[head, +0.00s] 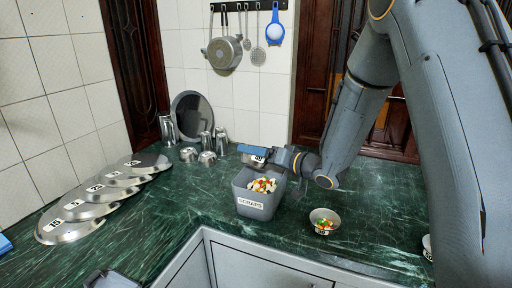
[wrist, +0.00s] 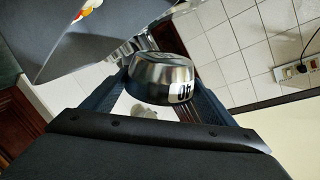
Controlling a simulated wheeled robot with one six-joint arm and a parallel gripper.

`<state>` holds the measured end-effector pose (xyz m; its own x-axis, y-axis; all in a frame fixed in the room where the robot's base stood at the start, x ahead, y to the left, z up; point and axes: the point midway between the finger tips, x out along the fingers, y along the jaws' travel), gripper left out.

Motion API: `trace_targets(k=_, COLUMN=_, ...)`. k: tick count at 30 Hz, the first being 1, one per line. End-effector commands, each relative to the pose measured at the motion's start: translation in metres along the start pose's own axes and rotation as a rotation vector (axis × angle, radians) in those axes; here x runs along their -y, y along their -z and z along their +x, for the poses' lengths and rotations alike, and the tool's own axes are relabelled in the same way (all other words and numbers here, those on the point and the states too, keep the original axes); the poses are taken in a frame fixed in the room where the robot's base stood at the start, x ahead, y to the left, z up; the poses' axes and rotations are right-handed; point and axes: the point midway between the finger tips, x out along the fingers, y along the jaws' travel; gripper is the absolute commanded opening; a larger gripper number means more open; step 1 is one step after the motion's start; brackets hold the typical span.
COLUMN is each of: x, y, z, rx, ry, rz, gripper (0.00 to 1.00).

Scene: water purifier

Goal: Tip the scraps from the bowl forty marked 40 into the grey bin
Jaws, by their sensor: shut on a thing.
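The bowl marked 40 (head: 252,155) is a small metal bowl held above the back rim of the grey bin (head: 250,205). My gripper (head: 271,157) is shut on this bowl; the wrist view shows the bowl (wrist: 160,72) between my fingers (wrist: 165,88), its 40 label turned over. The bowl looks tipped, and its inside is hidden. The bin is labelled SCRAPS and stands upright on the counter. White, red and green scraps (head: 262,185) show in it. The bin also shows at the wrist view's upper left (wrist: 95,45).
Another bowl of scraps (head: 324,221) stands right of the bin, its mark too small to read. Part of another bowl (head: 427,247) shows at the right. Overlapping metal plates (head: 70,230) lie at left. Metal cups (head: 206,142) stand behind. Green counter (head: 165,225) is clear between plates and bin.

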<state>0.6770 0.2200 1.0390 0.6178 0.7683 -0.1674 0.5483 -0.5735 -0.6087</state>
Motion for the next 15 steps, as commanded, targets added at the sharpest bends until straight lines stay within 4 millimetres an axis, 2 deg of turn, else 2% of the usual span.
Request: trace_targets(k=15, x=-0.017, y=0.005, z=0.004, rx=0.11, ry=0.0, rz=0.401, gripper=0.57)
